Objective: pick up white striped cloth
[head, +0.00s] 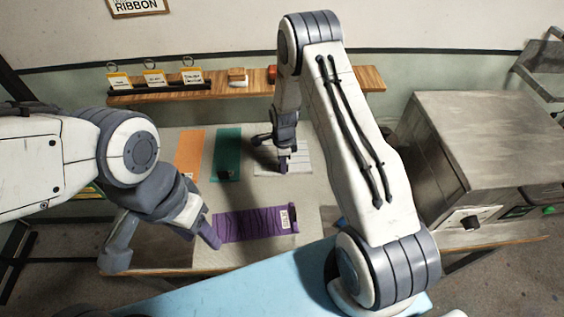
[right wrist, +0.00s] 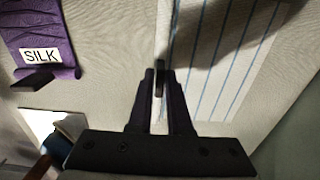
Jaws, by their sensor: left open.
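The white striped cloth (head: 298,160) lies flat on the grey table, at the right end of the back row. Its pale surface with blue lines fills the right of the right wrist view (right wrist: 222,75). My right gripper (head: 284,165) points down at the cloth's near left part. In the right wrist view its fingers (right wrist: 160,85) are close together at the cloth's edge, with a small dark upright tab (right wrist: 161,76) between or just beyond their tips. I cannot tell whether they grip it. My left gripper (head: 207,236) is open at the left end of the purple cloth.
A wooden shelf (head: 220,92) runs behind. A metal box (head: 475,140) stands right. Bare table lies between the cloths.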

